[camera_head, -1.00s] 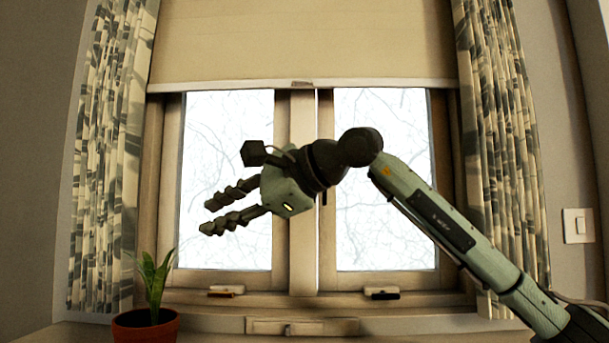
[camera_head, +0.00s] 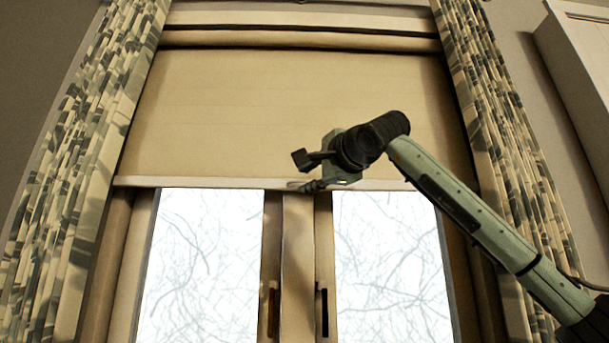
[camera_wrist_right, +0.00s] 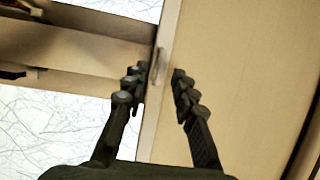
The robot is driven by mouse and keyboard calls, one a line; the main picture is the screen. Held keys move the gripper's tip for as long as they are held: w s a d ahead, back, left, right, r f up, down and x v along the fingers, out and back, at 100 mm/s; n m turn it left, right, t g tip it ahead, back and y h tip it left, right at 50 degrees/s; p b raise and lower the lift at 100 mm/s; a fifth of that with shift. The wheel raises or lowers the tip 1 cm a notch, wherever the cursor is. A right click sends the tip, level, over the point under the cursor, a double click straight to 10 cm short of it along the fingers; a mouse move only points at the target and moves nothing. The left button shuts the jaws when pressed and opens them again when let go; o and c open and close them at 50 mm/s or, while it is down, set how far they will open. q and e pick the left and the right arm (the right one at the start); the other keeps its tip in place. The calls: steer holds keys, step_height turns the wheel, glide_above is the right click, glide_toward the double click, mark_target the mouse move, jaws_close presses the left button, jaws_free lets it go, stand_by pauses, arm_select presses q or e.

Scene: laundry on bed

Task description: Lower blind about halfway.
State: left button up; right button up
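The cream roller blind (camera_head: 290,100) covers the upper part of the window, and its pale bottom bar (camera_head: 200,183) sits near the top of the glass panes. My right gripper (camera_head: 308,186) is at the middle of this bar. In the right wrist view, the open fingers (camera_wrist_right: 157,85) point at the bar (camera_wrist_right: 164,55), one finger on each side. A small tab (camera_wrist_right: 155,66) on the bar lies between and just beyond the fingertips. Contact cannot be told. The blind fabric (camera_wrist_right: 235,60) fills the right of that view. My left gripper is not in view.
Patterned curtains hang at the left (camera_head: 85,150) and right (camera_head: 500,130) of the window. The window frame's middle post (camera_head: 298,265) stands below the bar. A pale cabinet (camera_head: 580,75) is at the upper right.

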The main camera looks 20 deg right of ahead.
steer(key=shift+w+a+r, duration=0.1)
steer(key=shift+w+a, duration=0.05)
steer(key=shift+w, duration=0.75)
jaws_close()
